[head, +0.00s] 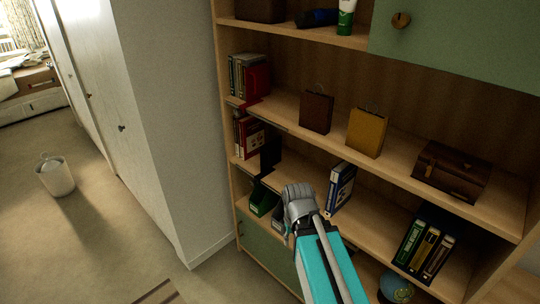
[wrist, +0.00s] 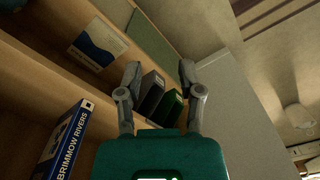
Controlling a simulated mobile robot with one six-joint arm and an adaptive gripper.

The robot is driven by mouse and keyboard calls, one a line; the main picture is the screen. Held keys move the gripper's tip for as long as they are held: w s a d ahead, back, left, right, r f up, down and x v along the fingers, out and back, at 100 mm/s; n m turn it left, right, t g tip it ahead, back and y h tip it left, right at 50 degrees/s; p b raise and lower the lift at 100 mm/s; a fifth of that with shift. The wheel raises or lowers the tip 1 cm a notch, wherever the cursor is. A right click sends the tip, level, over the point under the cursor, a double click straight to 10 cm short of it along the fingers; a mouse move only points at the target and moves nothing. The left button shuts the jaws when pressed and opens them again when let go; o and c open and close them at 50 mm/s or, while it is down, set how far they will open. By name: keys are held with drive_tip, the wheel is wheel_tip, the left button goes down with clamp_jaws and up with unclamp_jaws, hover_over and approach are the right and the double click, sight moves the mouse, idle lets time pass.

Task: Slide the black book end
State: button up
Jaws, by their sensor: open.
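The black book end (head: 270,154) is a dark upright plate with a flat dark foot on the middle shelf, right of a row of red and white books (head: 250,138). I cannot make it out surely in the wrist view. My gripper (head: 298,192) is in front of the shelf, below and to the right of the book end in the head view. It is apart from the book end. In the wrist view, my gripper (wrist: 160,75) is open, with its two fingers spread and nothing held between them.
A green holder (head: 262,200) and a dark grey holder (wrist: 151,93) show beyond my fingers. A blue book (head: 340,188), marked BRIMMOW RIVERS in the wrist view, stands right of my gripper. Bags, a brown chest (head: 452,172) and a globe (head: 395,287) occupy the shelves.

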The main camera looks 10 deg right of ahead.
drive_tip(key=w+a+f+n+t+y+b, duration=0.25)
drive_tip(key=w+a+y+b, duration=0.2)
drive_tip(key=w, duration=0.35)
drive_tip(key=n+t+y+b, duration=0.3)
drive_tip(key=t+b, duration=1.1)
approach(269, 154)
drive_tip(key=v, duration=0.3)
drive_tip(key=shift+d+f+m, duration=0.25)
drive_tip(key=shift+w+a, duration=0.1)
drive_tip(key=x, duration=1.3)
drive_tip(key=shift+w+a+f, duration=0.1)
drive_tip(key=shift+w, duration=0.15)
